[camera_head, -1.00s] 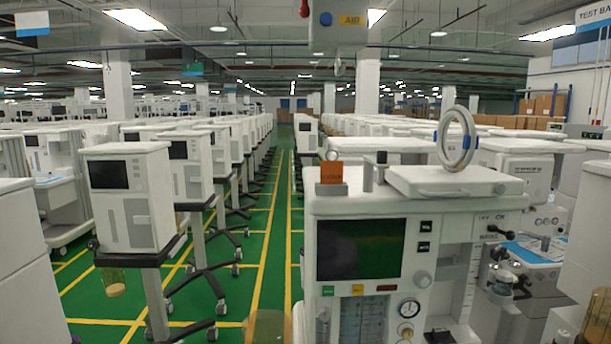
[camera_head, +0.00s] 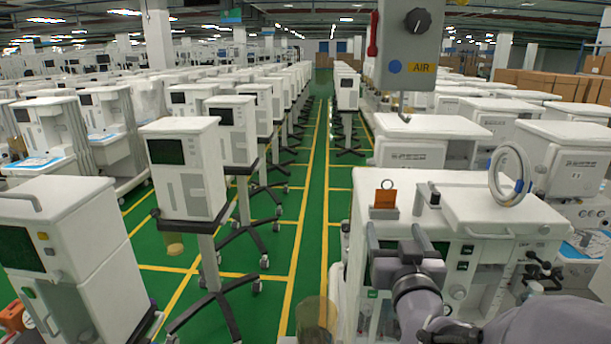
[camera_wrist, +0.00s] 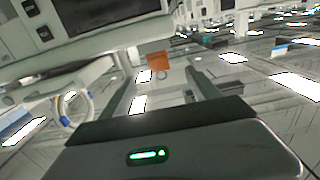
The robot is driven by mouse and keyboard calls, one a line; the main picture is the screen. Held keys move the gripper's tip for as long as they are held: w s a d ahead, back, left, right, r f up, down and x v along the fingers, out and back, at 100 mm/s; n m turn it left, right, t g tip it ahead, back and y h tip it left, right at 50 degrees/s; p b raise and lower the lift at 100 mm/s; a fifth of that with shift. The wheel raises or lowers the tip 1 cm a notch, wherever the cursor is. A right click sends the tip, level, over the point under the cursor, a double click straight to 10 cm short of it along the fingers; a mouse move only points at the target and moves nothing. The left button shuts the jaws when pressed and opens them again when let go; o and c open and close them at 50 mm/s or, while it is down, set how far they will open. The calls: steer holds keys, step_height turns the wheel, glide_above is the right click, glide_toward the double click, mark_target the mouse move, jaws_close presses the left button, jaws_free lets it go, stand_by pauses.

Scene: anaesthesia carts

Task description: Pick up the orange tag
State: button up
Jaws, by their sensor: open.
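The orange tag (camera_head: 385,198) stands upright in a small grey holder (camera_head: 384,213) on top of the white anaesthesia cart (camera_head: 460,205), near its front left. A ring shows at the tag's top edge. My gripper (camera_head: 395,236) is in front of the cart, below the tag in the head view, with its fingers spread and nothing between them that I can make out. In the wrist view the scene appears upside down. The orange tag (camera_wrist: 159,60) shows between the two open fingers, beyond their tips, apparently not touched. The cart's dark screen is mostly hidden behind my gripper.
A grey panel with a knob (camera_head: 407,50) hangs above and behind.

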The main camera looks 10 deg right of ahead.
mark_target(386, 199)
steer(key=p+x, duration=0.2)
steer(key=x, duration=0.9)
steer(key=shift+w, duration=0.2)
steer(key=p+x, duration=0.1)
steer(key=x, duration=0.1)
steer(key=p+x, duration=0.1)
steer(key=x, duration=0.2)
steer(key=shift+d+p, duration=0.25)
steer(key=shift+p, duration=0.05)
steer(key=shift+w+f, duration=0.1)
steer(key=shift+w, duration=0.3)
steer(key=shift+s, duration=0.15)
steer(key=shift+c, duration=1.3)
steer(key=c, duration=1.1)
step_height(386, 199, up, 10)
steer(key=shift+r, duration=0.1)
steer(key=shift+c, duration=0.2)
